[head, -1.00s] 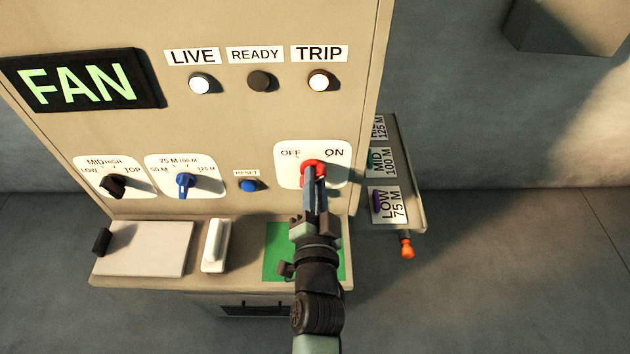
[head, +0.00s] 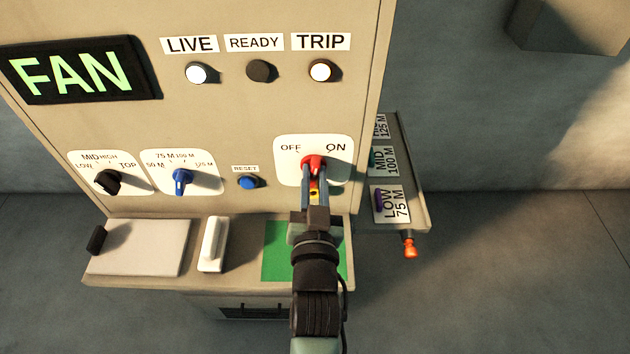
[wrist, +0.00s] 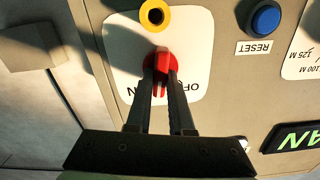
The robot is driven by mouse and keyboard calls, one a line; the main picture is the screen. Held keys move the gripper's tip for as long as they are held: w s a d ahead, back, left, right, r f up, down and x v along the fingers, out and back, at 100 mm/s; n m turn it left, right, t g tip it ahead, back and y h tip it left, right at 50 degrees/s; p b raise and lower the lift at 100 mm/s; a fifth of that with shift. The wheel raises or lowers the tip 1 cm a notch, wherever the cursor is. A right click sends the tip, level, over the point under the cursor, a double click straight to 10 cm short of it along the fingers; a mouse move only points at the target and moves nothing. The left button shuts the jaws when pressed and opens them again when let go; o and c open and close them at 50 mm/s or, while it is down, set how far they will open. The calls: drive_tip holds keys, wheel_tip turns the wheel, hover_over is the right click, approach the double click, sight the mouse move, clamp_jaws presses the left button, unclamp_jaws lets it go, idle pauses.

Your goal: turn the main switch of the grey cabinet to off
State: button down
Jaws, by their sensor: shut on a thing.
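The grey cabinet (head: 270,120), beige in this light, fills the upper left of the head view. Its main switch is a red knob (head: 313,164) on a white plate (head: 290,178) marked OFF on the left and ON on the right. My gripper (head: 315,180) is shut on the red knob from the front. In the wrist view, the two fingertips (wrist: 161,72) lie on either side of the knob's red grip (wrist: 162,60). The grip looks roughly upright, between the two words; its exact pointing is partly hidden by the fingers.
A yellow ring (wrist: 154,14) sits just below the knob. A blue RESET button (head: 249,182) and a blue dial (head: 181,181) are to the left. A ledge with a white handle (head: 213,243) juts out below. A side panel with an orange-tipped lever (head: 409,248) is right.

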drive_tip(key=n+b, duration=0.1)
drive_tip(key=n, duration=0.1)
drive_tip(key=n+b, duration=0.1)
drive_tip(key=n, duration=0.2)
drive_tip(key=shift+a+f+n+b, duration=0.1)
drive_tip(key=shift+a+n+b, duration=0.1)
drive_tip(key=shift+n+b, duration=0.1)
drive_tip(key=n, duration=0.5)
drive_tip(key=shift+b, duration=0.35)
drive_tip(key=shift+n, duration=0.3)
drive_tip(key=c, duration=0.8)
unclamp_jaws()
drive_tip(key=shift+s, duration=0.15)
drive_tip(key=s+b, duration=0.3)
drive_tip(key=s, duration=0.9)
drive_tip(key=shift+s+b, duration=0.3)
drive_tip(key=shift+s, duration=0.05)
